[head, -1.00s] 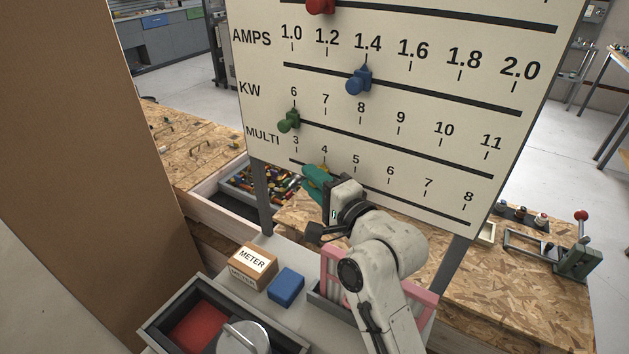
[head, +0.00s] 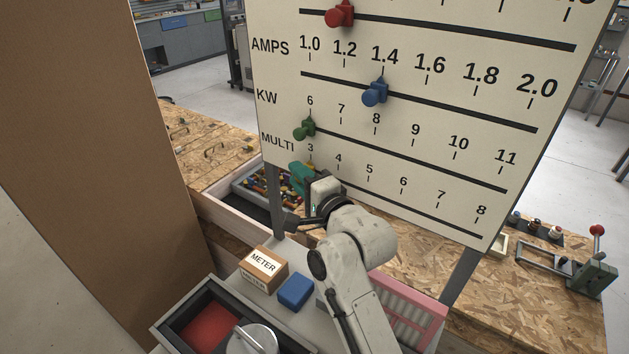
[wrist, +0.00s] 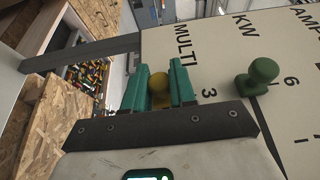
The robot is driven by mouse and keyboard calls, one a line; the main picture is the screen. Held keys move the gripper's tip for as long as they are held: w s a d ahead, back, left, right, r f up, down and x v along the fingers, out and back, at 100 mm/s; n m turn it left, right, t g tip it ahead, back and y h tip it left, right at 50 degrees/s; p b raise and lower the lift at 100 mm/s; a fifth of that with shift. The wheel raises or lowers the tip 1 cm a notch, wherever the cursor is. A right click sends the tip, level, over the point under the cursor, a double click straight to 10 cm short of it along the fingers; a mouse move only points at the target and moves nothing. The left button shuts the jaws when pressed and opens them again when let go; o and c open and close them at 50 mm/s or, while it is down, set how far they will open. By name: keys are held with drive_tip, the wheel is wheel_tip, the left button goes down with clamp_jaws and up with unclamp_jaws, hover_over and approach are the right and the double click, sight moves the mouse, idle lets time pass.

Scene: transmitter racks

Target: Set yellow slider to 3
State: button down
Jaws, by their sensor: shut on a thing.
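The yellow slider sits on the bottom slot of the white board, the MULTI row, at the left end below the 3 mark. In the head view only a bit of yellow (head: 311,167) shows above my gripper (head: 303,177). In the wrist view its round yellow knob (wrist: 160,88) lies between the two green fingers of my gripper (wrist: 159,85), which are shut on it. The 3 label (wrist: 208,94) is just right of the fingers there. Most of the knob and the slot near it are hidden by my gripper.
Above it are the green slider (head: 304,128) at KW 6, the blue slider (head: 375,92) near AMPS 1.4 and a red slider (head: 340,14). The METER box (head: 264,268) and a blue block (head: 295,291) stand below. The MULTI slot's right part is clear.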

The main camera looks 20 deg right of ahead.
drive_tip(key=c, duration=1)
unclamp_jaws()
drive_tip(key=shift+w+a, duration=0.1)
drive_tip(key=shift+w, duration=0.05)
drive_tip(key=b+v, duration=0.2)
drive_tip(key=v, duration=0.8)
drive_tip(key=shift+s, duration=0.35)
drive_tip(key=shift+f, duration=0.1)
